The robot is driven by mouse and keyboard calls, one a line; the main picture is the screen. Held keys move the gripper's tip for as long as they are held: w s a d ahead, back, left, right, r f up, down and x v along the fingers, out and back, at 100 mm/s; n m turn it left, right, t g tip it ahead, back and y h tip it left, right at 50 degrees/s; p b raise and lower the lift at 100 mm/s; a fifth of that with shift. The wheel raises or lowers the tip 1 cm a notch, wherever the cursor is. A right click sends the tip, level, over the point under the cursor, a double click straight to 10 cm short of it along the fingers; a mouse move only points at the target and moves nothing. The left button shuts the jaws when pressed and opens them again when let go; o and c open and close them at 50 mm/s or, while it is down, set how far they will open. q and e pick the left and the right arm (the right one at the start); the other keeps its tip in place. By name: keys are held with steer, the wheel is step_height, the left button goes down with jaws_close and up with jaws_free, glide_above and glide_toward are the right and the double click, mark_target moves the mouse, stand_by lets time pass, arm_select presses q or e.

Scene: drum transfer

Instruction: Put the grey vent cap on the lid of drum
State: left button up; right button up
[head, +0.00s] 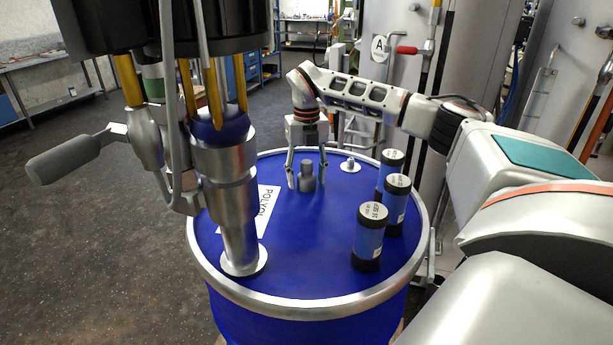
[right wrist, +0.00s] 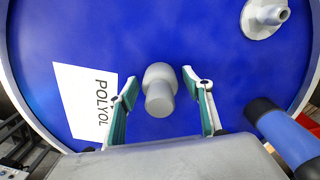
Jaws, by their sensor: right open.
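The grey vent cap (head: 307,179) stands upright on the blue lid of the drum (head: 300,255), near the back. It also shows in the right wrist view (right wrist: 159,88), standing on the lid (right wrist: 200,35). My right gripper (head: 307,166) points down from above with its fingers open, one on each side of the cap. In the right wrist view the gripper (right wrist: 160,86) shows gaps between both fingertips and the cap. A small metal fitting (head: 350,165) rises from the lid to the right of the cap. My left gripper is not in view.
Several blue and black cylinders (head: 368,237) stand on the lid's right side. A metal pump tube (head: 232,210) with a side handle (head: 62,160) stands at the lid's left. A white POLYOL label (head: 264,210) lies beside it. The lid's front middle is clear.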

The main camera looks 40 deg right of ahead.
step_height(320, 180, up, 12)
steer(key=shift+r, duration=0.15)
stand_by(0.4)
stand_by(0.5)
